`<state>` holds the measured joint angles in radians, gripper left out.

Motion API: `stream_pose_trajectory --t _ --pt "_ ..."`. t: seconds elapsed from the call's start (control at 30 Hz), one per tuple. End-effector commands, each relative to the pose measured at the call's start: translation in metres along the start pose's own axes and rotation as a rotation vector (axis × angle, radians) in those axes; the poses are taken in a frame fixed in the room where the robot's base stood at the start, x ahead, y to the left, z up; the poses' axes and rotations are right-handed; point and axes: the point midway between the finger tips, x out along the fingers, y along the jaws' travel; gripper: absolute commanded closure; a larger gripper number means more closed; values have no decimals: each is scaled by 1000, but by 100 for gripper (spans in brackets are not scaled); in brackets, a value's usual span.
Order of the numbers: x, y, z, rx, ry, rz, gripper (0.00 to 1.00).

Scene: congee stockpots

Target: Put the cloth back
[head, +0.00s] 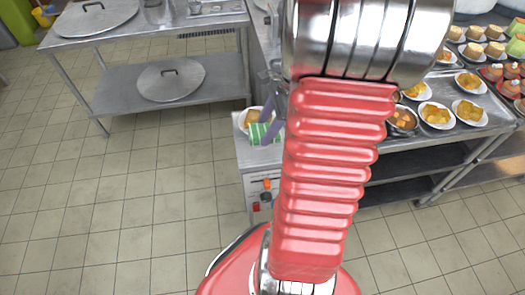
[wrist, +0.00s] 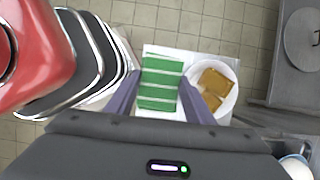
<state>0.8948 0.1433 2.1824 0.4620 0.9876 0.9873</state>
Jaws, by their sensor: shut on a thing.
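The cloth (wrist: 160,84) is green with white stripes. It lies between the two purple fingers of my gripper (wrist: 161,106), which is shut on it. In the head view the cloth (head: 258,134) shows at the near left end of the steel counter, just in front of a white plate, with my gripper (head: 272,128) partly hidden behind my red arm. I cannot tell whether the cloth touches the counter top or hangs just above it.
The white plate (wrist: 229,101) with brown food pieces is close to the right of the cloth. Control knobs (head: 267,184) are on the counter front below. More plates (head: 437,116) of food stand at right. A steel table (head: 120,22) with pot lids is at left. Tiled floor lies between.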

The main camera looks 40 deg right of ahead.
Motion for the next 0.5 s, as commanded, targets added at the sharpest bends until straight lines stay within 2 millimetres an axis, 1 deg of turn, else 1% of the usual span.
stream_pose_trajectory --t 0.1,0.23,0.33,0.5 --pt "19 1 -8 2 -1 6 70" --pt "38 1 -15 1 -1 5 70" --pt "45 1 -18 1 0 3 70" --pt "46 0 -19 -1 0 1 70"
